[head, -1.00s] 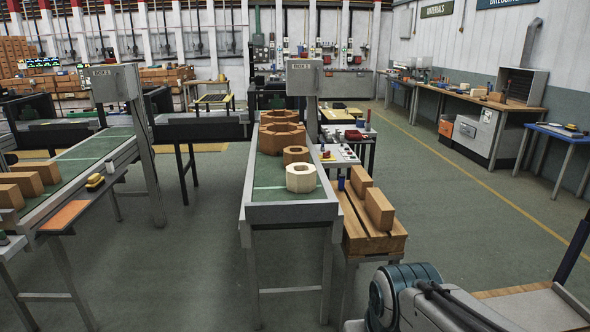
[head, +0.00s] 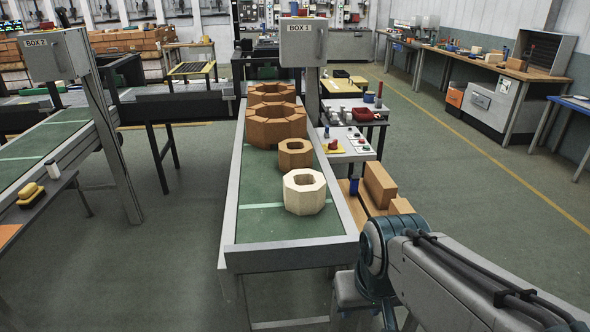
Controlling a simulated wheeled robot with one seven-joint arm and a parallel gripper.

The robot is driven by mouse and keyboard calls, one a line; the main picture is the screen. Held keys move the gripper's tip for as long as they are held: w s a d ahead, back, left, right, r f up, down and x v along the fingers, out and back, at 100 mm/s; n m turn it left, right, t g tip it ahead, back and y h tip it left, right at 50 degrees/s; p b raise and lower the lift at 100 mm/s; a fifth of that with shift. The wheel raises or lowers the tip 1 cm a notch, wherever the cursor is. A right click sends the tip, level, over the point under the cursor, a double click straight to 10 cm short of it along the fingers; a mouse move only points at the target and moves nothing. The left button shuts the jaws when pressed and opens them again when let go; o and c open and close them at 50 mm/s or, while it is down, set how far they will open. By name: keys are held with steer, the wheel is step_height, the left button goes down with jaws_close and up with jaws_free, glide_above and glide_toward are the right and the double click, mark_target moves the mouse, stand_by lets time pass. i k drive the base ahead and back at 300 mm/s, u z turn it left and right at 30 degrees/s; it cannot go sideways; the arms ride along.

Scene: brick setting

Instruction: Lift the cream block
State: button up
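The cream block (head: 304,201) is an octagonal ring with a hole through its middle. It sits on the green conveyor belt (head: 262,221), nearest the front end and toward the right edge. A smaller orange-brown ring block (head: 295,161) is just behind it, and larger brown ring blocks (head: 276,132) are farther back on the same belt. My arm comes in from the lower right, beside the conveyor's right side. My gripper cannot be made out in the head view.
A grey post with the BOX 1 housing (head: 304,43) stands at the conveyor's right edge. Bricks (head: 380,186) lie on a wooden pallet right of the conveyor, partly behind my arm. A small table with parts (head: 346,146) stands behind.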

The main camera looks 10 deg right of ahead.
mark_target(304, 190)
steer(key=u, duration=0.05)
steer(key=i, duration=1.15)
